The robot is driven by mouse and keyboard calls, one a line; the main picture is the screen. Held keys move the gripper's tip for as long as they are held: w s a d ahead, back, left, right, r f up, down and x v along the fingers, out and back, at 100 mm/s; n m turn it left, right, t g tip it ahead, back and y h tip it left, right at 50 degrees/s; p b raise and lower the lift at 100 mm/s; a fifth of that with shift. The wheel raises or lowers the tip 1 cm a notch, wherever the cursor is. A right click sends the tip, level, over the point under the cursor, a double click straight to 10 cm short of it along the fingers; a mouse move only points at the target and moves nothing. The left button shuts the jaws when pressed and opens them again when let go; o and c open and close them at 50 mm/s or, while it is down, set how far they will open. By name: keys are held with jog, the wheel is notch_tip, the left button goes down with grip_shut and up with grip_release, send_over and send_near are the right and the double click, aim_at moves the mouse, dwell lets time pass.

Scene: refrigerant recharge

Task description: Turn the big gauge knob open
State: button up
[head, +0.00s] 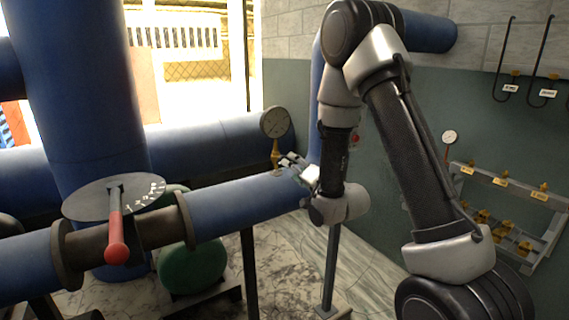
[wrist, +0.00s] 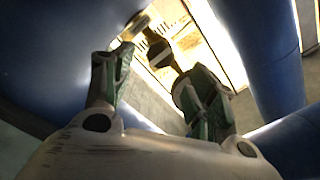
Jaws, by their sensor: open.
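The big round gauge (head: 275,122) stands on the blue pipe (head: 240,198) in the head view. Its brass stem (head: 275,157), with the knob area, rises from the pipe top. My gripper (head: 288,160) is just right of the stem, fingers pointing left toward it. In the wrist view my gripper (wrist: 152,70) is open, its two green-padded fingers spread apart. A brass fitting (wrist: 132,25) and a dark part with a pale band (wrist: 158,50) show beyond and between the fingertips. I cannot tell whether a finger touches the knob.
A red-handled lever (head: 116,235) with a marked dial plate (head: 85,198) sits on the pipe at left. A smaller gauge (head: 449,137) and a rack with yellow tags (head: 510,190) are at right. A green tank (head: 192,262) is below the pipe.

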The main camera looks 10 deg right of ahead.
jog(key=x, duration=0.7)
jog(key=shift+w+a+f, duration=0.1)
jog(key=shift+w, duration=0.15)
jog(key=c, duration=1)
